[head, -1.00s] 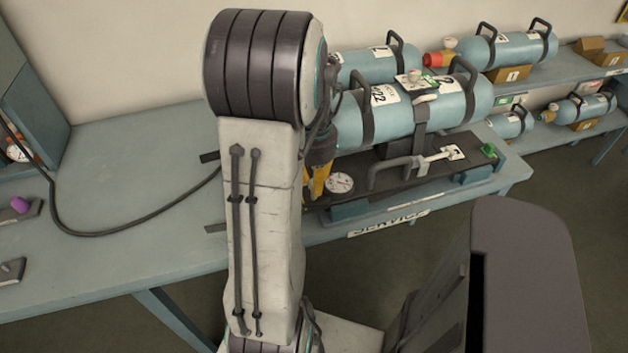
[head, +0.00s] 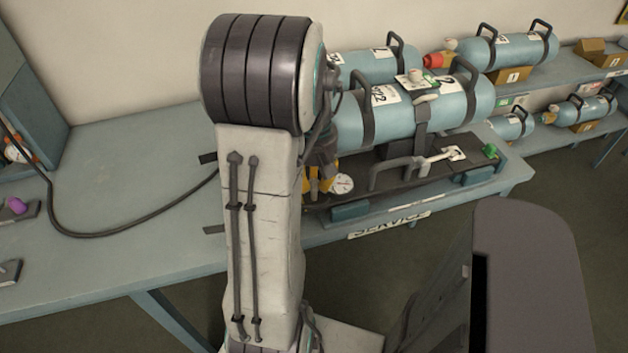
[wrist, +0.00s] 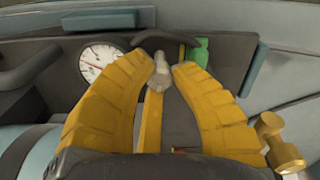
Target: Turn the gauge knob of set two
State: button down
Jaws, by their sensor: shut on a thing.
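Set two is a pale blue cylinder (head: 355,122) with a label marked 2, strapped to a dark backplate (head: 405,178) on the bench. Its round white gauge (head: 343,184) is beside my gripper (head: 319,184). In the wrist view the gauge (wrist: 98,59) is left of my yellow fingers. My gripper (wrist: 160,66) is shut on a small pale grey knob (wrist: 160,74) between its fingertips. In the head view my fingers and arm hide this knob. A brass fitting (wrist: 280,142) is right of the fingers in the wrist view.
A dark handle (head: 385,174) and a green part (head: 490,151) lie along the backplate to the right. A black hose (head: 95,232) runs over the bench (head: 150,180) at left, which is mostly clear.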

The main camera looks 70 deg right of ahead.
jog(key=shift+a+f+n, duration=0.1)
jog(key=shift+n, duration=0.5)
jog(key=c, duration=1)
grip_release()
jog(key=shift+c, duration=0.2)
notch_tip(320, 180, up, 12)
dwell(0.6)
